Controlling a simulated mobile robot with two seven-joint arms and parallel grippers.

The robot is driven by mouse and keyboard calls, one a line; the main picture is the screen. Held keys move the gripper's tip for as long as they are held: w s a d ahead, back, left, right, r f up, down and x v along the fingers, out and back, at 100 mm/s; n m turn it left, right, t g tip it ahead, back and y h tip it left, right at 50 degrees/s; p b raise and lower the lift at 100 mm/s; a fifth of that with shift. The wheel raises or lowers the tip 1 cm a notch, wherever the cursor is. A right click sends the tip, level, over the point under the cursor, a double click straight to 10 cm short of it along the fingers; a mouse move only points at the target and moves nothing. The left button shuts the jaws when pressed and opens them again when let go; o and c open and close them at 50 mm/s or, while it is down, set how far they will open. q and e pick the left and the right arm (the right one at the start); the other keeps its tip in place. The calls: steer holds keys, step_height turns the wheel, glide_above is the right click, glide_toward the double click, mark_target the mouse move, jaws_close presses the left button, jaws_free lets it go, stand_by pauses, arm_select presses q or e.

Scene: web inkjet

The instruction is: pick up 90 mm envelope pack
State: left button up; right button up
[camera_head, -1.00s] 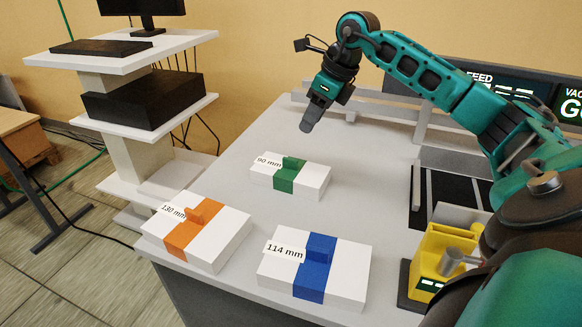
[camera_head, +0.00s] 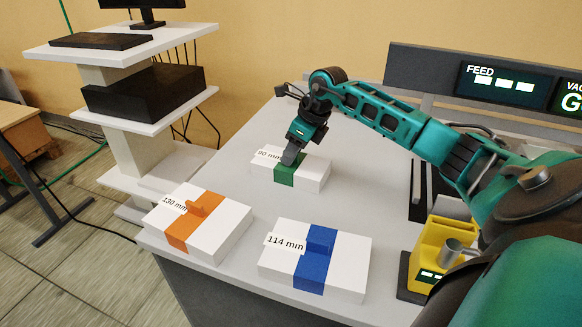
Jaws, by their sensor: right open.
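The 90 mm envelope pack (camera_head: 314,176) is a white block with a green band and a label at its left, lying on the grey table toward the back. My right gripper (camera_head: 291,158) points down at the green band and hides the raised green tab. Its fingers overlap the tab in the picture; whether they touch it I cannot tell. The gripper is open. My left gripper is not in view.
The 130 mm pack (camera_head: 226,231) with an orange band and the 114 mm pack (camera_head: 345,270) with a blue band lie nearer the front edge. A yellow device (camera_head: 430,248) stands at the right. A dark machine panel (camera_head: 420,68) is behind.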

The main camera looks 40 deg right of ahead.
steer(key=shift+c, duration=0.3)
jaws_close()
stand_by(1.1)
